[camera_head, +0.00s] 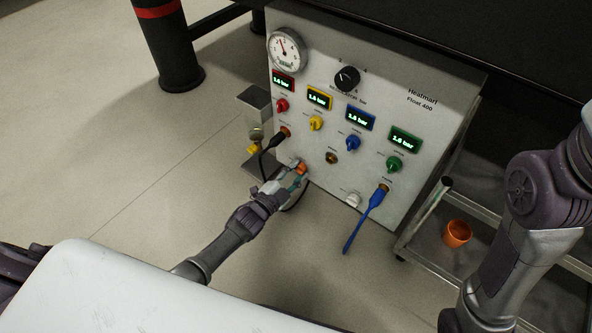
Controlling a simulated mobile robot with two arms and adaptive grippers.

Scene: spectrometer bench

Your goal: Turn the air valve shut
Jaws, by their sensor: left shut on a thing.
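My left gripper (292,178) is at the lower left of the grey panel and is shut on a small orange handle (302,168) on the panel's face. The fingers cover most of this handle, so its angle is hard to read. I cannot read a label that names it as the air valve. My right arm shows at the right edge, but its gripper is out of view.
The panel (420,130) carries a round gauge (286,50), a black knob (346,78) and coloured knobs under lit displays. A black cable (268,155) hangs close to my left gripper. A blue-handled plug (366,217) hangs lower right. An orange cup (456,233) stands on a cart.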

